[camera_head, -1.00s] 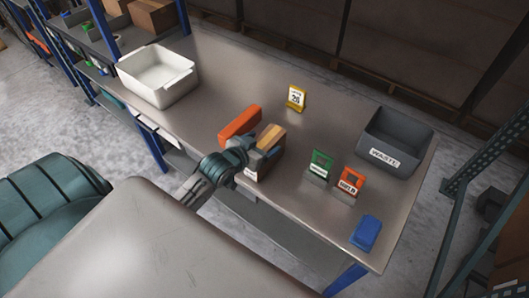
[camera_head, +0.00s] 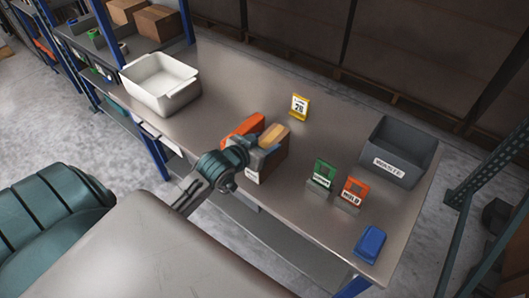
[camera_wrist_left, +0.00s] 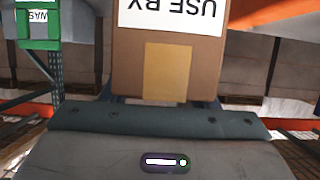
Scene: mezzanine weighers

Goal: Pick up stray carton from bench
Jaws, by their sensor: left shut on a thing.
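The brown carton (camera_head: 275,160) with a tan strip on top is at the bench's near edge, beside an orange block (camera_head: 243,127). My left gripper (camera_head: 262,146) is shut on it, reaching in from the left. In the left wrist view the carton (camera_wrist_left: 128,65) fills the space between the fingers. Its tan strip and an upside-down "USE BY" label show there. I cannot tell whether its underside touches the bench (camera_head: 225,85). My right gripper is not in view.
A white tub (camera_head: 160,100) stands at the left end of the bench. A grey waste bin (camera_head: 385,170), yellow sign (camera_head: 299,106), green holder (camera_head: 321,175), red-orange holder (camera_head: 351,191) and blue block (camera_head: 370,243) stand to the right. The back middle is clear.

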